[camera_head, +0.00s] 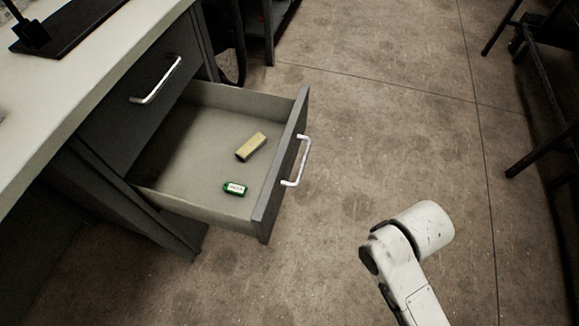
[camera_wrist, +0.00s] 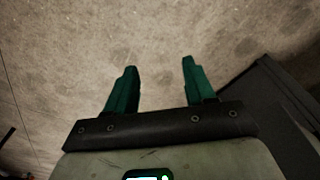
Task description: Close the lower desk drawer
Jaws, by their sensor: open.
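The lower desk drawer (camera_head: 205,115) is pulled well out of the desk in the head view. It has a dark grey front with a white bar handle (camera_head: 299,160) facing right. A tan block (camera_head: 250,147) and a small green item with a white label (camera_head: 235,188) lie inside it. In the wrist view my gripper (camera_wrist: 158,68) has its two green fingers apart with nothing between them, above bare floor. A dark grey edge (camera_wrist: 270,105) stands to its right; I cannot tell which part it is. In the head view only my white arm shows, right of the drawer and apart from it.
The desk top (camera_head: 75,55) is at upper left, with a dark stand (camera_head: 70,25) on it. The upper drawer (camera_head: 140,100) is shut. Dark metal furniture legs (camera_head: 545,90) stand at the right. The concrete floor (camera_head: 400,120) between is clear.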

